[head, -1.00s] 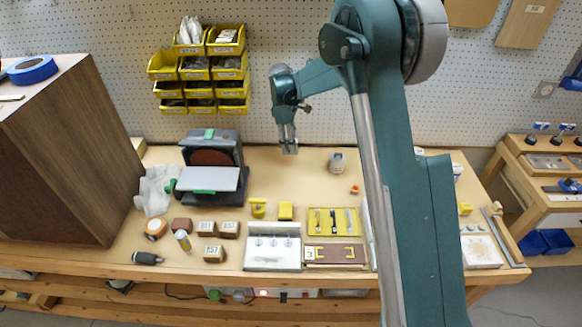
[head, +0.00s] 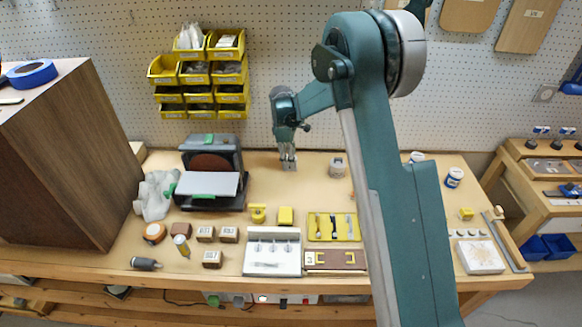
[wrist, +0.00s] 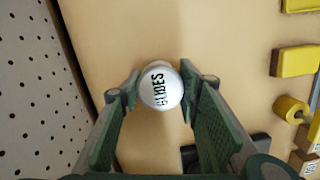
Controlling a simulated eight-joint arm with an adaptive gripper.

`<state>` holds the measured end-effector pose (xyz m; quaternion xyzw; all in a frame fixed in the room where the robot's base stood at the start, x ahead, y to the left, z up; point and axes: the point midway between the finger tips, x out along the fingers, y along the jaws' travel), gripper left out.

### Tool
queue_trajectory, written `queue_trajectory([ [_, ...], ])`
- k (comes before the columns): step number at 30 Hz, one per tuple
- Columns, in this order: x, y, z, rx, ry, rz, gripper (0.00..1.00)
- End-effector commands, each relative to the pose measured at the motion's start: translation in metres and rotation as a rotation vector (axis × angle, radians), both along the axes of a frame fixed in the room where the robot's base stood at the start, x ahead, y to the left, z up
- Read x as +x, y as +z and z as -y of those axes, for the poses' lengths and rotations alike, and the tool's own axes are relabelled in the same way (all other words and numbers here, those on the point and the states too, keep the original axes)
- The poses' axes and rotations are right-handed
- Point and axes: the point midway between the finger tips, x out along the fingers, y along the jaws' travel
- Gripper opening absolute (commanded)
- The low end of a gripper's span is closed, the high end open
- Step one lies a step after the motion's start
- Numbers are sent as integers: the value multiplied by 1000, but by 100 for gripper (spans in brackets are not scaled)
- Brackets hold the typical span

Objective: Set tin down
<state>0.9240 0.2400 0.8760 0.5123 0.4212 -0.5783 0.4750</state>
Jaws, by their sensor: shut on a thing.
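The tin (wrist: 160,88) shows in the wrist view as a round white top with dark lettering that looks like "GLIDES". It sits between the two fingertips of my gripper (wrist: 158,93), which are shut on its sides. In the head view my gripper (head: 288,164) points down over the back middle of the bench (head: 312,188), right of the sander. The tin is too small and covered by the fingers to make out clearly there. I cannot tell whether its base touches the bench top.
The sander (head: 212,180) stands left of my gripper. A small pale-lidded jar (head: 337,168) stands to the right. The pegboard (head: 290,60) rises behind. Bare bench surrounds the gripper.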

Motion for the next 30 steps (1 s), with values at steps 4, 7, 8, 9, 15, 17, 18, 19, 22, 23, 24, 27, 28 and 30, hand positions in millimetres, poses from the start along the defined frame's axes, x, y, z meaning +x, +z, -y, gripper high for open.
queue_trajectory([
  [4, 0, -16, 0, 0, 0, 0, 20],
  [7, 0, -26, 0, 0, 0, 0, 20],
  [8, 0, -29, 0, 0, 0, 0, 20],
  [9, 0, -31, 0, 0, 0, 0, 20],
  [15, 0, -34, 0, 0, 0, 0, 20],
  [17, 0, -34, 0, 0, 0, 0, 20],
  [18, 0, -34, 0, 0, 0, 0, 20],
  [19, 0, -34, 0, 0, 0, 0, 20],
  [22, 0, -35, 0, 0, 0, 0, 20],
  [23, 0, -36, 0, 0, 0, 0, 20],
  [24, 0, -37, 0, 0, 0, 0, 20],
  [27, 0, -37, 0, 0, 0, 0, 44],
  [28, 0, -37, 0, 0, 0, 0, 48],
  [30, 0, -36, 0, 0, 0, 0, 48],
])
